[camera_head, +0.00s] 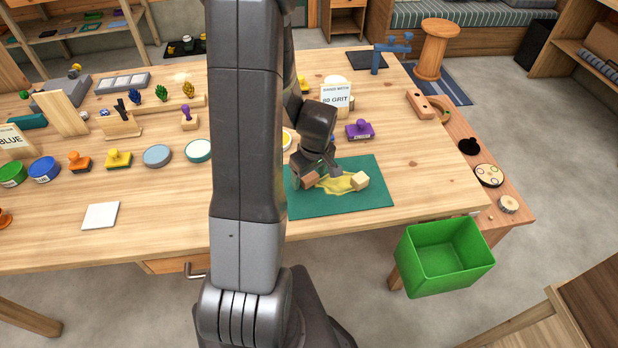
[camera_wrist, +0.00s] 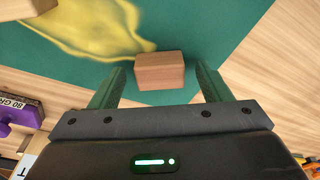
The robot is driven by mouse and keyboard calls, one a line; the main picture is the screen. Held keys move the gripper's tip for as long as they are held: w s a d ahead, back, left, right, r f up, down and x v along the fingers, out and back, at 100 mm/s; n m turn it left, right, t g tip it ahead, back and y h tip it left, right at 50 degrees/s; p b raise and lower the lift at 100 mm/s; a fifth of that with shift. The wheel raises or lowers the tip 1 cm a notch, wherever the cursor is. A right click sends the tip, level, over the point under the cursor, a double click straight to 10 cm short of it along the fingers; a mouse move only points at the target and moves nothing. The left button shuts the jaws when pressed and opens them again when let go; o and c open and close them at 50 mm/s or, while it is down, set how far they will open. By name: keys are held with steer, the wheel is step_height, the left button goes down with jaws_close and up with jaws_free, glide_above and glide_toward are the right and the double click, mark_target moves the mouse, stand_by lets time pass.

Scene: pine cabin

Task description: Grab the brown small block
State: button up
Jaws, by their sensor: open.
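The brown small block (camera_wrist: 160,72) lies on the green mat (camera_wrist: 190,20) in the wrist view, ahead of my gripper (camera_wrist: 158,84). The gripper is open, with one finger on each side of the block's near part and gaps on both sides. In the head view the brown block (camera_head: 310,180) shows at the left of the mat (camera_head: 340,205), partly hidden by my gripper (camera_head: 317,177). A paler wooden block (camera_head: 360,181) lies on the mat to the right, beside a yellow smear (camera_head: 335,185). It also shows at the wrist view's upper left corner (camera_wrist: 22,8).
A green bin (camera_head: 445,257) is off the table's right front. Tins and stamps line the left side. Bare tabletop lies right of the mat.

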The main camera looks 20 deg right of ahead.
steer(key=shift+c, duration=0.4)
steer(key=c, duration=1)
